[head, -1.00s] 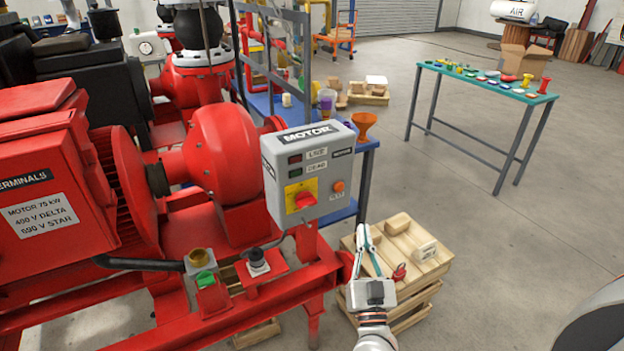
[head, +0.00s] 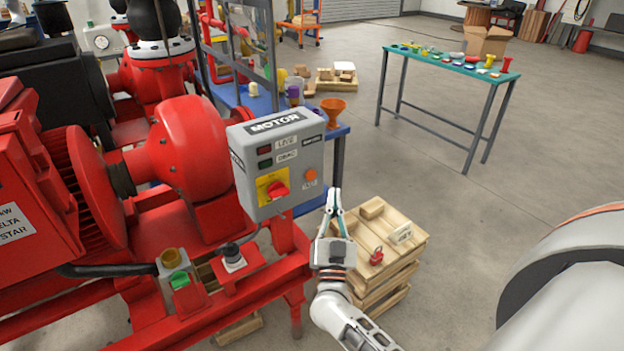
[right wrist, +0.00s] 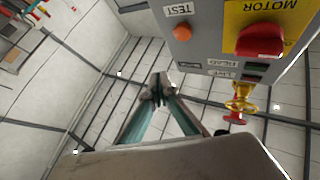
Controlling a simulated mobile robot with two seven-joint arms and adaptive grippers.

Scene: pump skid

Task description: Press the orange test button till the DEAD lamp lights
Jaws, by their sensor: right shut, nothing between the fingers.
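The grey MOTOR control box (head: 302,150) stands on the red skid. The orange test button (head: 311,177) is on the right of its front face, above a TEST label. The LIVE lamp (head: 265,150) looks dull red and the DEAD lamp (head: 265,164) dark green; neither looks lit. A red switch knob (head: 278,189) sits on a yellow plate. My right gripper (head: 335,192) is shut and empty, just right of and slightly below the box, apart from the button. In the right wrist view the orange button (right wrist: 183,31) is up and right of the fingertips (right wrist: 158,82). My left gripper is not visible.
Wooden crates (head: 400,262) with blocks and a red padlock (head: 376,256) stand below my right gripper. A red pump and motor (head: 180,150) fill the left. A teal-topped table (head: 450,66) stands at the back right. Floor between is clear.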

